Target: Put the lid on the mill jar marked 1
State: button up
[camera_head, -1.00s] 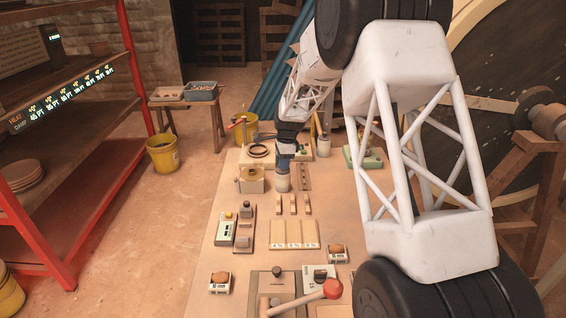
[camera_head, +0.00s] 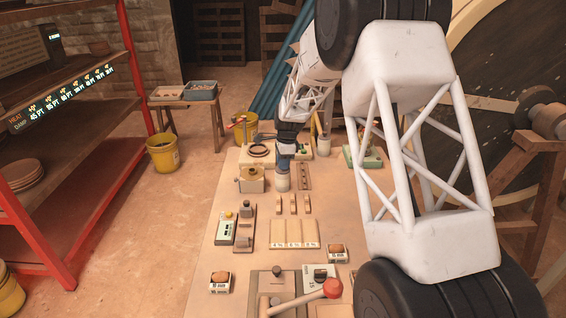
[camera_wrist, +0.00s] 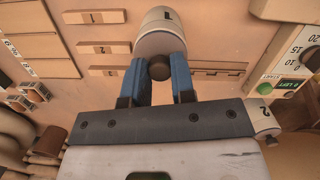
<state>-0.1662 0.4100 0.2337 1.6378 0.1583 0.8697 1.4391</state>
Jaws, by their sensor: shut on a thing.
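The mill jar marked 1 (camera_wrist: 168,16) is a pale cylinder, and it stands on the bench in the head view (camera_head: 283,183). My gripper (camera_wrist: 160,72) has blue fingers shut on the dark knob of the lid (camera_wrist: 160,46). The lid is at the jar's mouth and looks lined up with it. I cannot tell whether it is fully seated, as the fingers and knob cover part of it. In the head view my gripper (camera_head: 284,163) points down directly over the jar.
A second jar marked 2 (camera_wrist: 262,117) stands close to my gripper's right in the wrist view. A beige block with a round top (camera_head: 251,180) is left of jar 1. Wooden strips (camera_head: 292,204) and a pale panel (camera_head: 294,234) lie nearer the front.

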dwell(0.3)
jog(key=o, duration=1.5)
jog(key=shift+c, duration=0.2)
jog(key=shift+r, duration=0.1)
jog(key=shift+r, duration=3.35)
jog(key=shift+c, duration=0.4)
grip_shut()
